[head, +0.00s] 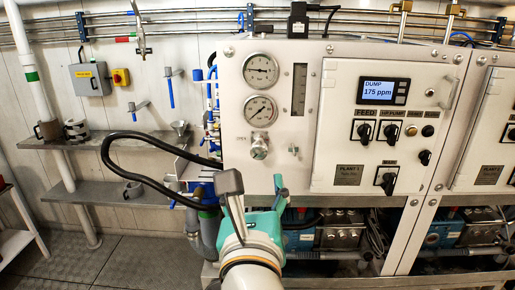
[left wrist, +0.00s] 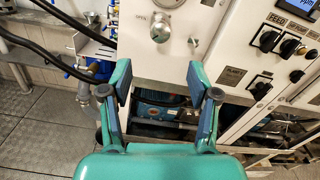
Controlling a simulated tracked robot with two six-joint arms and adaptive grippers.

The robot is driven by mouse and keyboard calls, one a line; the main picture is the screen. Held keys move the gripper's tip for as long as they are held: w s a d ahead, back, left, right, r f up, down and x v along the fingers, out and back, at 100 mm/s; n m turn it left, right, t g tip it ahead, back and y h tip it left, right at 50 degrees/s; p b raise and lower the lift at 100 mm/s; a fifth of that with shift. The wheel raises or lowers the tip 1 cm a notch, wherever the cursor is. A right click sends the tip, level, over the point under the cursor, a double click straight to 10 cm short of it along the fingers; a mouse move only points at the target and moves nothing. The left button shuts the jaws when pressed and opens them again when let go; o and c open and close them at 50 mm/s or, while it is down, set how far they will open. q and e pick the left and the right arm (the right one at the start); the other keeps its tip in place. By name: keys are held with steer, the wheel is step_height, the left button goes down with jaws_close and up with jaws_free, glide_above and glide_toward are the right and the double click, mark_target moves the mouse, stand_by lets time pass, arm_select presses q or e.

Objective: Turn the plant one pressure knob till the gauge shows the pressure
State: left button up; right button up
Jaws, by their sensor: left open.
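The pressure knob (head: 259,147) is a round silver knob on the white plant one panel (head: 300,160), below two round gauges. The upper gauge (head: 261,70) and the lower gauge (head: 260,110) have needles too small to read surely. In the left wrist view the knob (left wrist: 160,30) shows at the top, beside the word OPEN. My left gripper (head: 255,188) is open and empty, below the knob and apart from it. In the left wrist view its two fingers (left wrist: 158,82) stand wide apart, with the knob beyond them. My right gripper is not in view.
A display (head: 378,91) reads DUMP 175 ppm. Black selector switches (head: 364,130) sit right of the gauges, and a small valve (head: 294,149) sits right of the knob. A black hose (head: 130,140) loops at the left near metal shelves (head: 90,190). Pumps (head: 330,235) stand below the panel.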

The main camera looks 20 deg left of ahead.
mark_target(259, 152)
arm_select(q)
steer(key=p+x, duration=0.3)
steer(key=x, duration=1)
steer(key=shift+w+a+f, duration=0.1)
steer(key=shift+w, duration=0.3)
jaws_close()
